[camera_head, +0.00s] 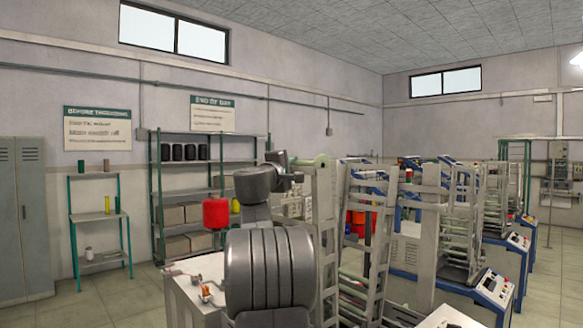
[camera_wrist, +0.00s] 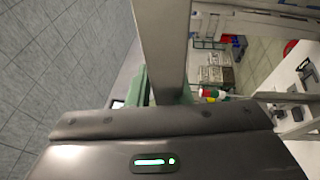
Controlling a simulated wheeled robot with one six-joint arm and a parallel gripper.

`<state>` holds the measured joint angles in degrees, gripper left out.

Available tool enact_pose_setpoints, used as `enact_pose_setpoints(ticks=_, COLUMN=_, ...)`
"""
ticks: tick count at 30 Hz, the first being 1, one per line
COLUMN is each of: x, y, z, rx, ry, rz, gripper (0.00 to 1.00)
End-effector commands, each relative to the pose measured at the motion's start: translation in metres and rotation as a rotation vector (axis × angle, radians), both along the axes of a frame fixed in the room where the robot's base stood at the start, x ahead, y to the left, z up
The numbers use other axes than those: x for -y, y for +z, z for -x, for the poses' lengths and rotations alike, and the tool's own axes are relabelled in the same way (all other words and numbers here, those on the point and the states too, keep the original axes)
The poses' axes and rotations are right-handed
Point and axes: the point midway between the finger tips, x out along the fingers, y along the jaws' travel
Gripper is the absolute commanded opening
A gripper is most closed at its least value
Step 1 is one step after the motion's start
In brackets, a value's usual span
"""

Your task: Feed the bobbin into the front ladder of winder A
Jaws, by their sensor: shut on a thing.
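My gripper (camera_head: 303,161) is raised at the end of my dark grey arm, level with the upper part of the nearest winder frame. It is shut on a pale green bobbin (camera_head: 322,160), close to the top of a beige ladder upright (camera_head: 325,215). In the wrist view, green (camera_wrist: 140,88) shows just beyond the dark gripper housing, partly behind a beige post (camera_wrist: 162,50). The fingertips are hidden there. Whether the bobbin touches the ladder I cannot tell. No label reading A is legible.
More winders with blue frames and sloping control panels (camera_head: 494,286) stand in a row to the right. Green shelving (camera_head: 153,200) stands behind. Floor is clear at left.

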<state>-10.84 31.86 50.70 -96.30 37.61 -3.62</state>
Motion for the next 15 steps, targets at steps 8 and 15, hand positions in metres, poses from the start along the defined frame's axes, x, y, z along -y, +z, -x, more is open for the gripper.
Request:
enact_pose_setpoints(ticks=8, x=0.0007, y=-0.0125, z=-0.0004, rx=0.000, ry=0.000, rz=0.001, gripper=0.00)
enact_pose_setpoints(ticks=15, x=0.0007, y=-0.0152, z=-0.0005, rx=0.000, ry=0.000, rz=0.001, gripper=0.00)
